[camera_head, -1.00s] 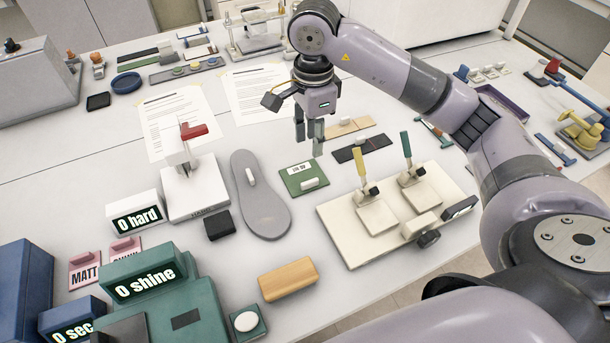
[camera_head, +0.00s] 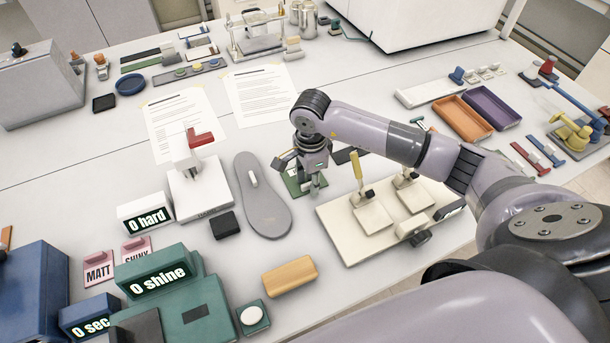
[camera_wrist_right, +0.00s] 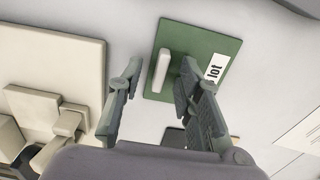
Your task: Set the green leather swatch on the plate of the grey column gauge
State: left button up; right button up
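The green leather swatch (camera_head: 291,185) lies flat on the table, partly hidden behind my right gripper in the head view. In the right wrist view the swatch (camera_wrist_right: 207,45) shows a white raised grip (camera_wrist_right: 161,70) and a white label ending in "lot". My right gripper (camera_head: 313,192) is low over the swatch. Its fingers (camera_wrist_right: 160,68) are open, one on each side of the white grip; contact is not visible. A pale grey column gauge (camera_head: 203,190) with a red lever stands left of the grey sole, beside a "0 hard" display (camera_head: 147,216). My left gripper is out of view.
The grey sole (camera_head: 265,212) lies between gauge and swatch. A cream board (camera_head: 345,245) with upright yellow-handled clamp (camera_head: 356,165) stands close right of the gripper. A black block (camera_head: 224,225) and tan block (camera_head: 290,276) lie nearer. An orange tray (camera_head: 463,118) is at right.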

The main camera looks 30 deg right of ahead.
jog(key=shift+f, duration=0.1)
jog(key=shift+c, duration=0.5)
grip_shut()
